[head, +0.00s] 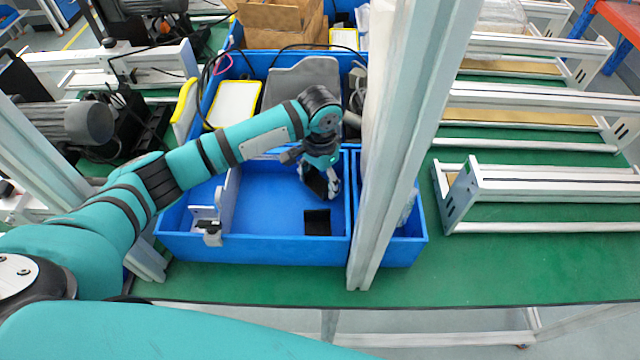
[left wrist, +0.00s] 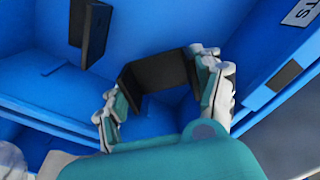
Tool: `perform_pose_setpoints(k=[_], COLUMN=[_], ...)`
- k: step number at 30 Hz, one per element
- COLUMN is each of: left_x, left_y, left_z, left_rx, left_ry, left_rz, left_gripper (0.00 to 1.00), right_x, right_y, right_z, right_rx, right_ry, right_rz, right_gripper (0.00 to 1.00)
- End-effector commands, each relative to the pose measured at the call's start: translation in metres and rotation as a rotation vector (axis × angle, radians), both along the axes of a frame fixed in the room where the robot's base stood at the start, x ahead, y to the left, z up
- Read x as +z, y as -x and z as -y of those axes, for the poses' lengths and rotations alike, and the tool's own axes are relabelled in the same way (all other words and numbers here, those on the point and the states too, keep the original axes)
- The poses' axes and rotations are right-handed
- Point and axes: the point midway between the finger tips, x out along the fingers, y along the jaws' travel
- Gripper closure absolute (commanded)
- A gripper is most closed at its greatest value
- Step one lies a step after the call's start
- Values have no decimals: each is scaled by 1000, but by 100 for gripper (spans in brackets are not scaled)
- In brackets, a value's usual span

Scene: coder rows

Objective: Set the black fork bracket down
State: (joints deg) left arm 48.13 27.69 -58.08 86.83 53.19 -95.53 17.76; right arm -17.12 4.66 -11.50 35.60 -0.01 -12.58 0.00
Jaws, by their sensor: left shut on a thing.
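My left gripper (head: 322,190) points down into the front blue bin (head: 270,250). It is shut on the black fork bracket (left wrist: 160,74), whose dark plates show between the two fingers in the left wrist view. In the head view the bracket is mostly hidden by the fingers. The same gripper (left wrist: 162,98) fills the lower middle of the left wrist view. I cannot tell whether the bracket touches the bin floor. A second black piece (head: 317,222) is in the bin nearer the front wall; a black piece also shows at the upper left of the wrist view (left wrist: 92,30). My right gripper is out of view.
A pale metal bracket (head: 212,222) stands at the bin's left side. A grey upright post (head: 400,150) rises just right of the bin, before a narrow blue bin (head: 408,250). A blue bin behind holds a grey tray (head: 300,82). The green table (head: 520,270) is clear at front right.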

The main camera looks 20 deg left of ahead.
Motion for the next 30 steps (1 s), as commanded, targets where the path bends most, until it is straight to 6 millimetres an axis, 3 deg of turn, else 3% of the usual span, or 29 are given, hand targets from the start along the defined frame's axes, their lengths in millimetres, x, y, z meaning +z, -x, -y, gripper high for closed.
perform_pose_setpoints(k=[6,16,17,18,30], left_x=[-22,-25,-25,-25,-18], left_y=[0,0,0,0,-1], left_z=[0,0,0,0,0], left_rx=[1,1,1,0,0], left_ry=[-1,0,0,0,0], left_rz=[0,-1,-1,-1,2], left_gripper=[70,70,30,25,22], right_x=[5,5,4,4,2], right_y=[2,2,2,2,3], right_z=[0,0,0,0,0], right_rx=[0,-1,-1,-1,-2], right_ry=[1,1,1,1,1], right_rz=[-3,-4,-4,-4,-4], right_gripper=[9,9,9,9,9])
